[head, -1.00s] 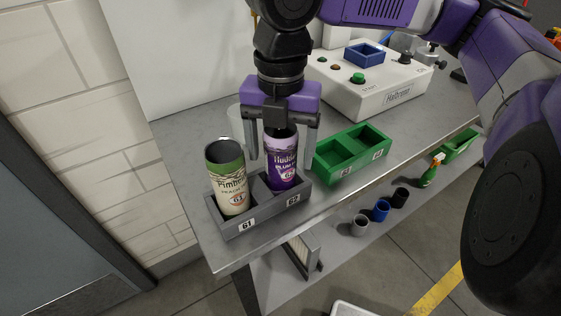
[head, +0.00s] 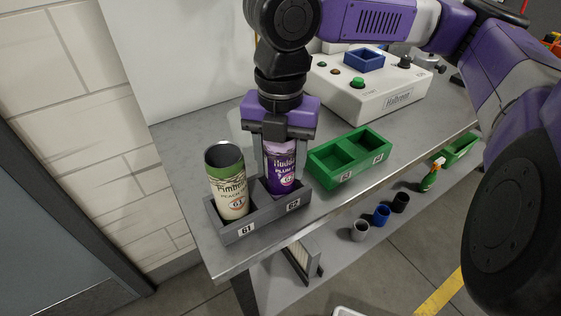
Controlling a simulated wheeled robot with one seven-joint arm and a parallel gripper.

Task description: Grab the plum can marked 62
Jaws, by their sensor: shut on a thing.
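The plum can (head: 283,172), purple with a lighter top and a 62 mark, stands upright in the right compartment of the grey two-slot holder (head: 245,231), above the label 62. My gripper (head: 281,172) points down over it, with its fingers closed on the can's sides. The can's base is hidden by the holder's front wall. A green and cream peach can (head: 230,188) marked 61 stands in the left compartment, close to my gripper's left finger.
A green two-slot tray (head: 349,157) sits just right of the holder. Behind it is a white machine (head: 370,95) with buttons and a blue square tray (head: 364,60). Small cups (head: 381,214) and a spray bottle (head: 432,175) are on the lower shelf.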

